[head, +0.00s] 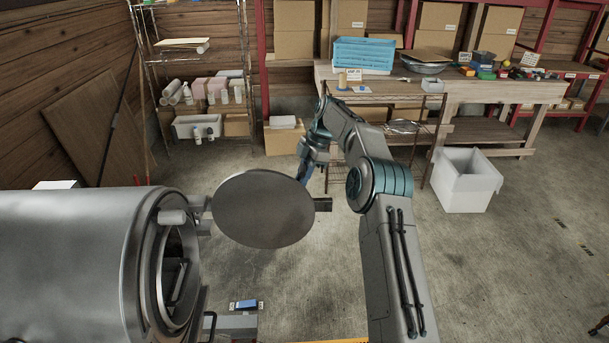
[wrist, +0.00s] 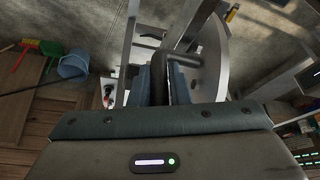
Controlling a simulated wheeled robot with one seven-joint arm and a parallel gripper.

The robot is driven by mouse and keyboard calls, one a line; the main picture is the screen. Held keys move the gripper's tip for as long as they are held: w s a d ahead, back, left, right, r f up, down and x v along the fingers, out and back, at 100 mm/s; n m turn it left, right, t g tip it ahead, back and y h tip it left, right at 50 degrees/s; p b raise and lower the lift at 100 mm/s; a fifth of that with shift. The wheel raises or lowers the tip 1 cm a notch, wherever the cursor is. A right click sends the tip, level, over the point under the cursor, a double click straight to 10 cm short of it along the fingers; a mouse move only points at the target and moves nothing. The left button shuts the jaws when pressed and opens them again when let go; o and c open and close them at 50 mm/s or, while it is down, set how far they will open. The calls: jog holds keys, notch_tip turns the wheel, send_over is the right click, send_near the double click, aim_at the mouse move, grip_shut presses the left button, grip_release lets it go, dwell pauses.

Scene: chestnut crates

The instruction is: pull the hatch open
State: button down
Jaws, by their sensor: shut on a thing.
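The hatch (head: 262,209) is a round grey metal door, swung well out from the mouth of a large metal cylinder (head: 75,262) at the left in the head view. The cylinder's opening shows its dark inside. My gripper (head: 306,172) is at the hatch's far right side, its fingers partly hidden behind the disc. In the wrist view the hatch (wrist: 214,60) shows as a curved plate, and my gripper (wrist: 165,85) is shut on its dark bar handle (wrist: 180,45). The exact contact between the fingers and the handle is partly hidden.
A white bin (head: 465,185) stands on the floor at the right. A workbench (head: 500,92) with a blue crate (head: 363,53) is behind, and a wire shelf (head: 200,75) stands at the back left. The floor between the hatch and the shelf is clear.

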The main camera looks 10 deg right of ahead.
jog(key=shift+s+a, duration=0.1)
jog(key=shift+a, duration=0.2)
jog(key=c, duration=1.4)
grip_release()
jog(key=shift+a+f, duration=0.1)
jog(key=shift+o, duration=0.2)
jog(key=shift+d, duration=0.2)
